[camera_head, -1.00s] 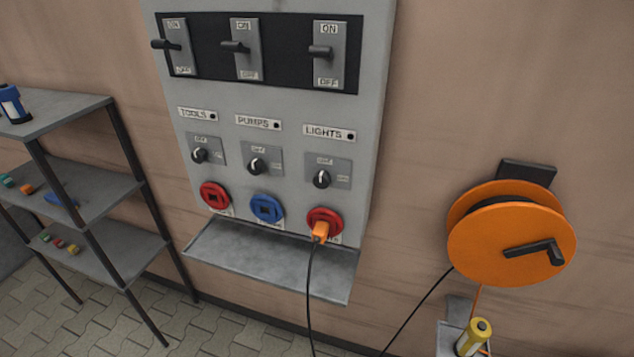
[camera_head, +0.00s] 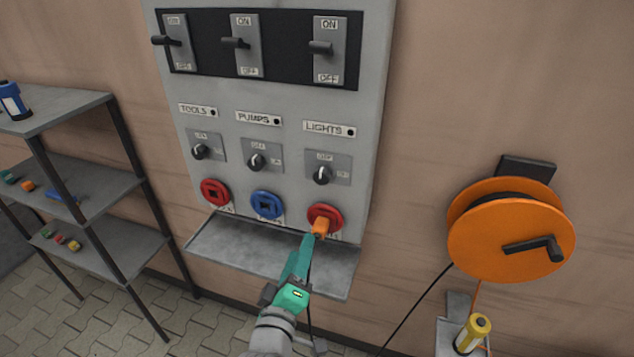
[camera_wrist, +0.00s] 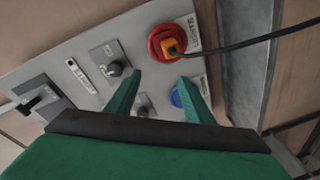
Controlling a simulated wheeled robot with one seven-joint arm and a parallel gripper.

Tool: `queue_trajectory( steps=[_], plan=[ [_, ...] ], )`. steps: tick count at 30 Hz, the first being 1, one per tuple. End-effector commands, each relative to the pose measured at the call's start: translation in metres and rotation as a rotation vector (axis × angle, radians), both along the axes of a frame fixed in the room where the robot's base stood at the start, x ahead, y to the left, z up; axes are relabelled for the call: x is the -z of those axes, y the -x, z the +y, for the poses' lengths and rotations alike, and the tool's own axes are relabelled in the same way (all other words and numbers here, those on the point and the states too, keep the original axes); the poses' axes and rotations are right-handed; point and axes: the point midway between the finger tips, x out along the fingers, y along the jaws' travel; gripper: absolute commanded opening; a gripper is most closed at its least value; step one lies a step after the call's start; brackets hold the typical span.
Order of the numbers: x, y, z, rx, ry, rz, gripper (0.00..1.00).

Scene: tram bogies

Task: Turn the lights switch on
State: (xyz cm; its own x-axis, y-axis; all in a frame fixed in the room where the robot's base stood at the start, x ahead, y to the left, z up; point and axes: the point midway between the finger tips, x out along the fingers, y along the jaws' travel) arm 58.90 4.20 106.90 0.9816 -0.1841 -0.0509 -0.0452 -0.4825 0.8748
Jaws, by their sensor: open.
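The lights switch is a small rotary knob (camera_head: 322,174) on a grey plate under the LIGHTS label (camera_head: 329,129), at the right of the wall panel. Its pointer looks upright; it also shows in the wrist view (camera_wrist: 116,68). Below it, an orange plug (camera_head: 319,226) sits in the red socket (camera_head: 334,216). My gripper (camera_head: 307,238) is in front of the panel's lower right, near the plug. In the wrist view the green fingers (camera_wrist: 160,88) are apart with nothing held between them. The knob is beyond the fingertips, to the upper left.
PUMPS (camera_head: 256,162) and TOOLS (camera_head: 200,151) knobs are to the left. Lever breakers (camera_head: 325,48) are above. A grey ledge (camera_head: 215,250) juts out below the sockets. An orange cable reel (camera_head: 500,245) is at right, a shelf (camera_head: 60,115) at left. A black cable hangs from the plug.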

Motion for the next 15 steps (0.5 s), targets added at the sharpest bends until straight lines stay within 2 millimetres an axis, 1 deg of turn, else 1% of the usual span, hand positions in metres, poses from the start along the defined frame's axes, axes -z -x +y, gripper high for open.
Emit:
queue_trajectory(
  steps=[1, 3, 6, 10, 12, 15],
  plan=[
    [-0.022, -0.007, 0.001, 0.016, 0.02, -0.016, 0.48],
    [-0.043, -0.013, 0.0, 0.042, 0.049, -0.021, 0.48],
    [-0.069, -0.018, -0.001, 0.074, 0.081, -0.024, 0.48],
    [-0.094, -0.021, -0.003, 0.105, 0.105, -0.025, 0.48],
    [-0.101, -0.022, -0.004, 0.117, 0.113, -0.024, 0.48],
    [-0.107, -0.023, -0.005, 0.125, 0.119, -0.023, 0.48]
  ],
)
